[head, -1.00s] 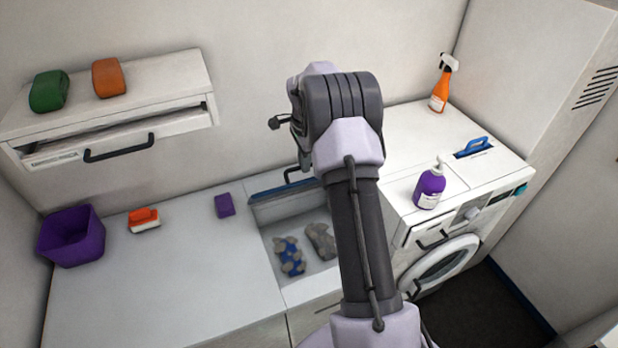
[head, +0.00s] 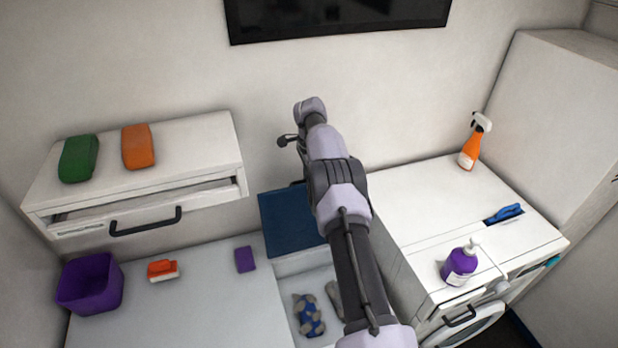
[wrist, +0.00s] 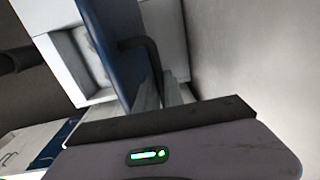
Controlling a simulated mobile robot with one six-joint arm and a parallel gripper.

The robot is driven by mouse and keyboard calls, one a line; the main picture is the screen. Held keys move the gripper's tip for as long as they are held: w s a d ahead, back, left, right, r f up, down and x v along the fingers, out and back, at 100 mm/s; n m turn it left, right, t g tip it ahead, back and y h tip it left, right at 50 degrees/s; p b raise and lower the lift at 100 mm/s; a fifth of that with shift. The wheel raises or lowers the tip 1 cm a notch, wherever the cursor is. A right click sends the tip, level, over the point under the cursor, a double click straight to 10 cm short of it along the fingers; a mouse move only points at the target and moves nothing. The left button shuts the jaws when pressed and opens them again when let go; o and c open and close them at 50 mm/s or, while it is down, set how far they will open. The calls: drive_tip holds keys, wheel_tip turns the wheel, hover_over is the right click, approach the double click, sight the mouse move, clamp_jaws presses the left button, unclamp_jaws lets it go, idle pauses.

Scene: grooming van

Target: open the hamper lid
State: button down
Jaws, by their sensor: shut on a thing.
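The hamper is a white bin set into the counter (head: 318,283), and its mouth is uncovered. Its lid (head: 288,222) is swung up and back, with its blue face showing in the head view. In the wrist view the lid (wrist: 108,45) is a blue panel seen nearly edge-on, with a dark curved handle (wrist: 143,45) on it. My gripper (wrist: 163,92) is shut on that handle, which runs down between the pale fingers. In the head view my arm hides the fingers and part of the lid.
Blue and grey cloths (head: 308,314) lie in the hamper. A purple bin (head: 90,284), an orange brush (head: 162,270) and a purple block (head: 245,259) are on the counter. A drawer unit (head: 190,165) is upper left. A pump bottle (head: 460,264) stands on the washer.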

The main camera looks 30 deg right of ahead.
drive_tip(key=shift+f, duration=0.2)
drive_tip(key=c, duration=1.8)
unclamp_jaws()
drive_tip(key=o, duration=0.3)
drive_tip(key=shift+w+d, duration=0.1)
drive_tip(key=shift+w, duration=0.05)
drive_tip(key=shift+o, duration=0.2)
drive_tip(key=shift+r, duration=0.2)
wheel_tip(320, 180, up, 17)
drive_tip(key=s+p, duration=0.1)
drive_tip(key=p, duration=0.3)
drive_tip(key=shift+p, duration=0.35)
